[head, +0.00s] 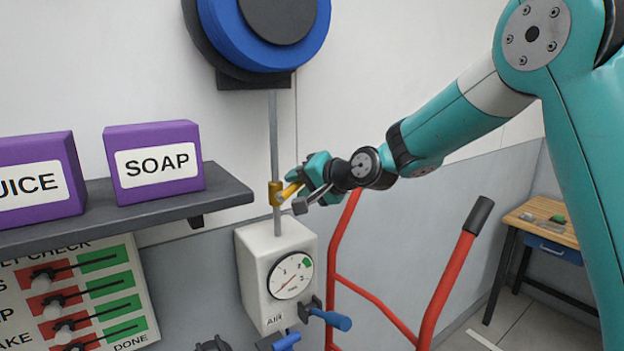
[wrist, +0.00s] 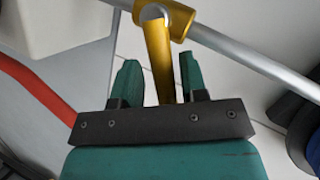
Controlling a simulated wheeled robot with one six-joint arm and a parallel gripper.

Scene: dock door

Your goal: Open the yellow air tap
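The yellow air tap (head: 276,194) sits on a thin grey vertical pipe (head: 273,130), just above the white AIR box (head: 262,270) with its round gauge (head: 291,277). Its yellow lever sticks out to the right, crosswise to the pipe. My gripper (head: 304,184) is at the lever's outer end. In the wrist view the yellow lever (wrist: 159,62) reaches down between my two teal fingers, with a gap on each side. My gripper (wrist: 160,78) is open around the lever. The lever's outer end is hidden behind the gripper's dark bar.
A blue reel (head: 262,35) hangs above. A dark shelf (head: 120,215) with a purple SOAP box (head: 155,162) stands left. A red-framed hand truck (head: 448,285) stands below my arm. A wooden table (head: 550,222) is at right.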

